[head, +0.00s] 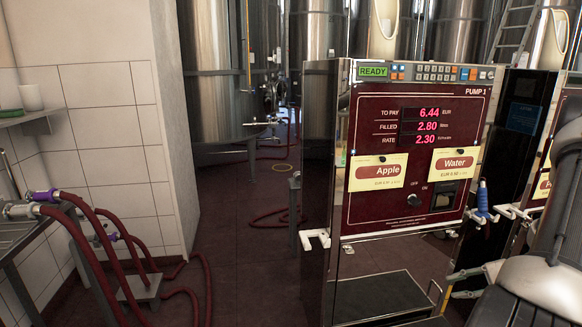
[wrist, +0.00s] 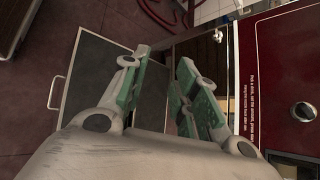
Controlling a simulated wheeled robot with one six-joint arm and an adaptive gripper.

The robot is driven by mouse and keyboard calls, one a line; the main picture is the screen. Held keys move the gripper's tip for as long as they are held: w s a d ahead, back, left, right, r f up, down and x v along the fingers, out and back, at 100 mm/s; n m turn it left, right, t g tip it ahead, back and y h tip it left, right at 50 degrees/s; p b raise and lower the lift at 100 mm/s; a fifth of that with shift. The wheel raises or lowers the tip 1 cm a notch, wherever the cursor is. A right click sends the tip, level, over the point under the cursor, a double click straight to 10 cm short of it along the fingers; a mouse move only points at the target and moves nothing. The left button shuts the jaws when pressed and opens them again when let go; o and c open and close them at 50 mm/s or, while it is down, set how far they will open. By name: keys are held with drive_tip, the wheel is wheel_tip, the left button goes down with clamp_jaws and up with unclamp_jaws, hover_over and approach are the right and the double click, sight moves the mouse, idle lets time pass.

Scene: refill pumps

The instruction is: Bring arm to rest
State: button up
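My gripper (wrist: 165,60) shows in the wrist view with two grey, green-padded fingers spread apart and nothing between them. In the head view my gripper (head: 458,284) is at the lower right, in front of the lower part of the dark red pump (head: 415,200) labelled PUMP 1. The pump's display reads READY, 6.44 to pay, 2.80 filled and 2.30 rate. It carries an Apple card (head: 377,172) and a Water card (head: 453,163). A nozzle with a blue handle (head: 482,197) sits at the pump's right side.
A dark tray-like platform (head: 375,297) lies at the pump's foot, close to my gripper. A second pump (head: 567,120) stands at the right edge. Red hoses (head: 97,255) hang at left by a tiled wall. Steel tanks (head: 215,70) stand behind. Floor left of the pump is mostly open.

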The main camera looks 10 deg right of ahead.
drive_tip(key=s+a+r+n+h, duration=0.3)
drive_tip(key=s+a+r+n, duration=0.2)
drive_tip(key=r, duration=0.6)
drive_tip(key=s+a+r+n+g+h, duration=0.1)
drive_tip(key=s+a+r+n+h, duration=0.2)
drive_tip(key=a+r, duration=0.4)
drive_tip(key=s+a+r+n+h, duration=0.3)
drive_tip(key=s+a+r+n, duration=0.3)
drive_tip(key=r, duration=1)
drive_tip(key=shift+s+n+h, duration=0.3)
drive_tip(key=shift+s+n, duration=0.05)
drive_tip(key=shift+n, duration=0.45)
drive_tip(key=shift+o, duration=0.3)
drive_tip(key=shift+a+g, duration=0.1)
drive_tip(key=shift+g, duration=0.2)
